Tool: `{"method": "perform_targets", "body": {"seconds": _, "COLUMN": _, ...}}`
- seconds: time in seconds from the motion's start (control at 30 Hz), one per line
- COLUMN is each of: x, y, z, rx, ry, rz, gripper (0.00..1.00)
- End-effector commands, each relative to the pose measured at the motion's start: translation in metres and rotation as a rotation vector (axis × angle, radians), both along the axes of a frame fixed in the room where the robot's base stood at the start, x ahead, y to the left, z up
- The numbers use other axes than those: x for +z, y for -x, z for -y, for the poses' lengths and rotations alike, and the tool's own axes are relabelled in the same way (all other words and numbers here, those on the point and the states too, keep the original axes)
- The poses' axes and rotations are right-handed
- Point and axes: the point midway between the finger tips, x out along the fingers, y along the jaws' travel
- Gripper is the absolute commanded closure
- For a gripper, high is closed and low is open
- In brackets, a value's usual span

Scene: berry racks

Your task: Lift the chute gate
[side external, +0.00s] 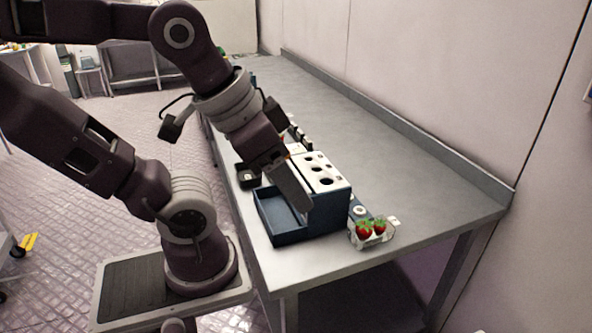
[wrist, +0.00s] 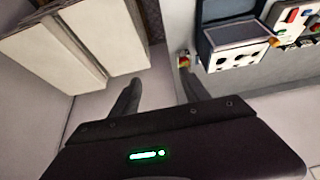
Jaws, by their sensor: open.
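A dark blue box (side external: 308,227) stands near the front of the table, with an open tray on its left and a white top with round holes (side external: 325,165) on its right. In the wrist view the box (wrist: 203,50) is at the upper right. I cannot clearly pick out the chute gate. My gripper (wrist: 160,76) is open, with nothing between its fingers, and points beside the box in the wrist view. In the side view my arm's end overlaps the box; its fingertips are not clear, and I cannot tell whether they touch it.
Red strawberries (side external: 368,228) sit in a clear punnet beside the box. The table (side external: 400,180) is clear to the right and bounded by a raised back edge.

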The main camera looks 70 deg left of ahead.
Motion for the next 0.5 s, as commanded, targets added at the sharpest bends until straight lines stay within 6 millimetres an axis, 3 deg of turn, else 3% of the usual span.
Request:
{"method": "perform_targets", "body": {"seconds": 0.07, "x": 0.000, "y": 0.000, "z": 0.000, "rx": 0.000, "ry": 0.000, "rz": 0.000, "gripper": 0.46}}
{"method": "perform_targets", "body": {"seconds": 0.17, "x": 0.002, "y": -0.005, "z": -0.003, "rx": 0.017, "ry": 0.000, "rz": -0.011, "gripper": 0.60}}
{"method": "perform_targets", "body": {"seconds": 0.27, "x": 0.012, "y": -0.036, "z": -0.029, "rx": 0.122, "ry": 0.004, "rz": -0.086, "gripper": 0.60}}
{"method": "perform_targets", "body": {"seconds": 0.37, "x": 0.018, "y": -0.080, "z": -0.090, "rx": 0.291, "ry": 0.028, "rz": -0.206, "gripper": 0.60}}
{"method": "perform_targets", "body": {"seconds": 0.4, "x": 0.015, "y": -0.094, "z": -0.121, "rx": 0.359, "ry": 0.044, "rz": -0.254, "gripper": 0.60}}
{"method": "perform_targets", "body": {"seconds": 0.5, "x": -0.001, "y": -0.110, "z": -0.199, "rx": 0.504, "ry": 0.091, "rz": -0.356, "gripper": 0.60}}
